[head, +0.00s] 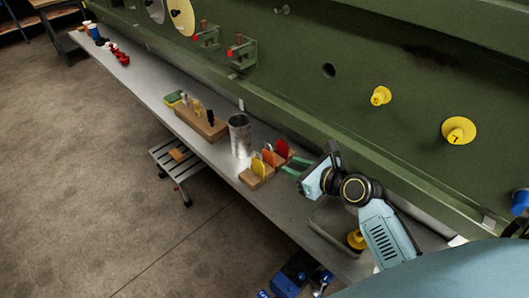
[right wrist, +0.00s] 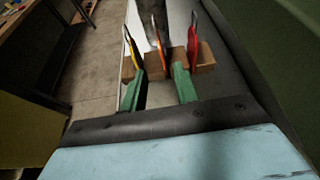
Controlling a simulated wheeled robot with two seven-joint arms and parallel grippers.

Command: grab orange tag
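The orange tag (head: 268,158) stands upright in a wooden block (head: 256,179) on the long grey bench, between a yellow tag (head: 258,167) and a red tag (head: 282,148). In the right wrist view the orange tag (right wrist: 158,42) is edge-on, between the yellow tag (right wrist: 133,47) and the red tag (right wrist: 192,45). My right gripper (head: 284,166) is at the block's near right side. Its green fingers (right wrist: 159,80) are apart, with nothing seen between them, and point towards the block; the orange tag lies ahead between their lines. My left gripper is not in view.
A metal cup (head: 240,136) stands just behind the block. Another wooden holder (head: 201,122) and a green-yellow sponge (head: 174,99) are farther along the bench (head: 150,88). The green fuselage panel (head: 360,60) rises along the right side, with yellow discs on it.

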